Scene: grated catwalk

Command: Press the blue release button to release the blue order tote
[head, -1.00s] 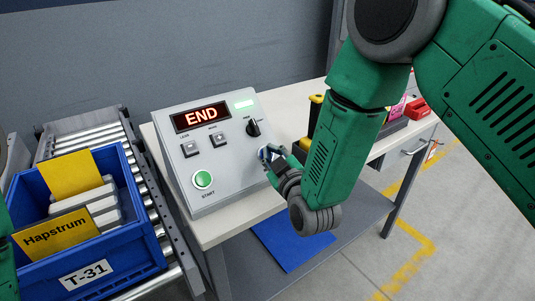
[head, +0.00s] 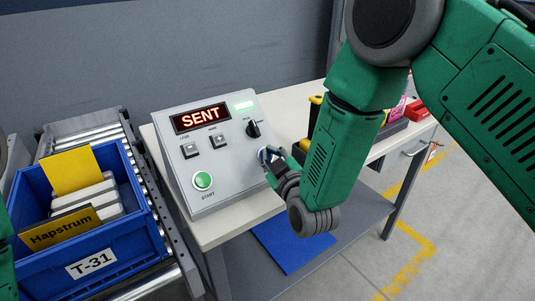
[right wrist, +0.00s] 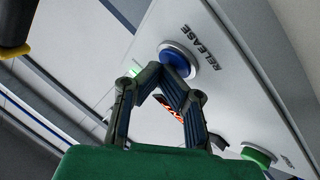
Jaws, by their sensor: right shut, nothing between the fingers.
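The blue release button (right wrist: 177,60) shows in the right wrist view beside the word RELEASE on the grey control box (head: 222,181). My right gripper (right wrist: 160,72) is shut and empty, its fingertips at the button's edge; I cannot tell whether they touch it. In the head view the right gripper (head: 267,155) covers most of the button at the box's right side. The blue order tote (head: 131,237), labelled T-31, stands on the roller conveyor at left, holding grey boxes and yellow cards. The box's display (head: 201,117) reads SENT. My left gripper is out of view.
The box stands on a pale bench (head: 220,228). Bins (head: 417,110) and other items stand at the bench's far right.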

